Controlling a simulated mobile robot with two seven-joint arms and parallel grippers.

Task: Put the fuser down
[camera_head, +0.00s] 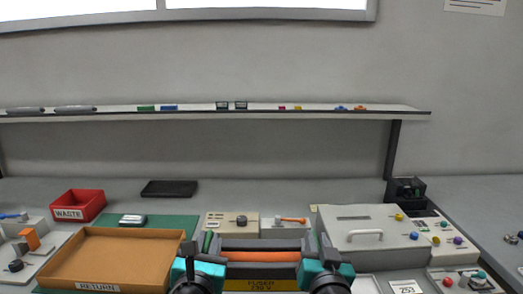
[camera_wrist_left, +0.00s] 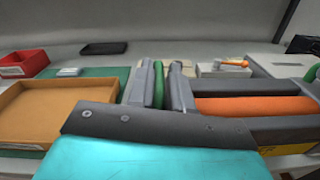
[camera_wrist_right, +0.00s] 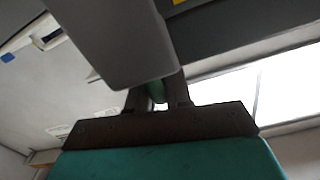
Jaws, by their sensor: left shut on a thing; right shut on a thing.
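The fuser (camera_head: 260,257) is a dark grey unit with an orange roller and a yellow label reading FUSER 230 V, at the bottom middle of the head view. My left gripper (camera_head: 207,247) is shut on the green handle at its left end. The left wrist view shows this green handle (camera_wrist_left: 158,87) between the fingers, with the orange roller (camera_wrist_left: 255,106) to the right. My right gripper (camera_head: 322,252) is at the fuser's right end. In the right wrist view a green piece (camera_wrist_right: 156,91) shows between its fingers. The fuser's underside is hidden.
An orange-brown RETURN tray (camera_head: 113,232) lies to the left, with a red WASTE bin (camera_head: 78,205) behind it. A light grey printer body (camera_head: 365,228) stands to the right. Small fixtures (camera_head: 240,221) sit behind the fuser. A shelf (camera_head: 300,108) spans the wall.

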